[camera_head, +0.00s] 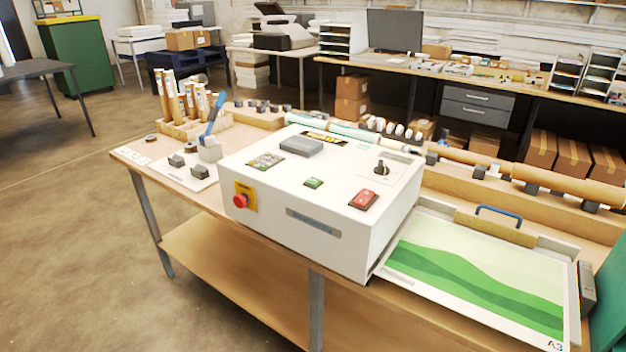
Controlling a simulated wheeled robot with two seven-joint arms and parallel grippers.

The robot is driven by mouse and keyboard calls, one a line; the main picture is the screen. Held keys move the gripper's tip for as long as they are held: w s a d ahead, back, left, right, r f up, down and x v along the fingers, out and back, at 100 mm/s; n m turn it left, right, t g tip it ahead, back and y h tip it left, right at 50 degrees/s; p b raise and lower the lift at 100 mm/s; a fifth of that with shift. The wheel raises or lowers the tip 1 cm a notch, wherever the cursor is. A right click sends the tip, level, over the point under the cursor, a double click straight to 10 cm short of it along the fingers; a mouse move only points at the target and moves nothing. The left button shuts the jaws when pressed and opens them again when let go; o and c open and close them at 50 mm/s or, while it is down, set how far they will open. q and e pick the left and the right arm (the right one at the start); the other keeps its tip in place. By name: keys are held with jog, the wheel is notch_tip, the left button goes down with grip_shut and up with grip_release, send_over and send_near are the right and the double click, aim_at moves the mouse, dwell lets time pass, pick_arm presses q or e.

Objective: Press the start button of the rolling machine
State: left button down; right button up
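The rolling machine (262,192) is a white box on a wooden workbench in the middle of the view. A small green button (313,183), which looks like the start button, sits on its top near the front. A larger red button or switch (363,200) lies to its right. A round red knob on a yellow plate (240,200) is on the front face. A black knob (381,169) stands at the top right, and a grey box (301,146) lies at the back. Neither of my grippers is in view, and nothing covers the green button.
A tray with a green-and-white A3 sheet (470,277) adjoins the machine on the right. A blue-handled tool (213,119) stands at its left, near upright rolls (186,100). Long rollers (560,183) run behind. The space above the machine's top is free.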

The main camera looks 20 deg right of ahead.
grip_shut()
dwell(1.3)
